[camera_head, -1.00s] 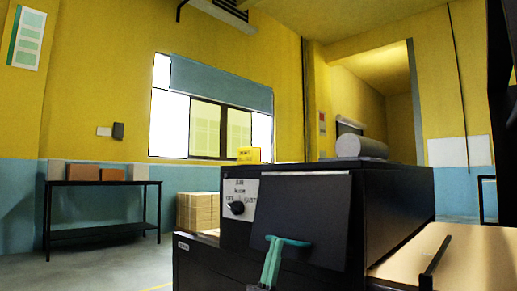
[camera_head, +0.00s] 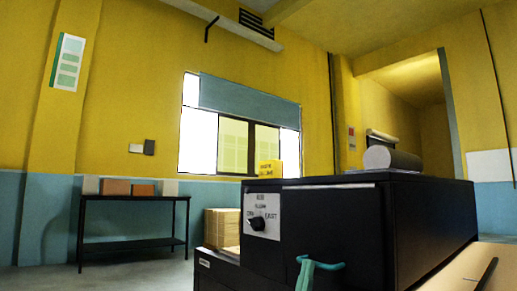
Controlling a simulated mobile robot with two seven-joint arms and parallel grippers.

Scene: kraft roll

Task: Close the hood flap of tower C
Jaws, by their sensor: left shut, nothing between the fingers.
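A black box-shaped tower (camera_head: 425,215) fills the lower right of the head view. My left gripper (camera_head: 322,266), teal, is shut and empty in front of the panel's lower part. I cannot tell whether it touches it. My right gripper is not in view.
A grey roll (camera_head: 392,159) and a yellow block (camera_head: 269,169) are on or behind the tower top. A tan board (camera_head: 455,272) with a dark bar lies at lower right. A dark table (camera_head: 130,243) with boxes and stacked cartons (camera_head: 221,227) stand at the left.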

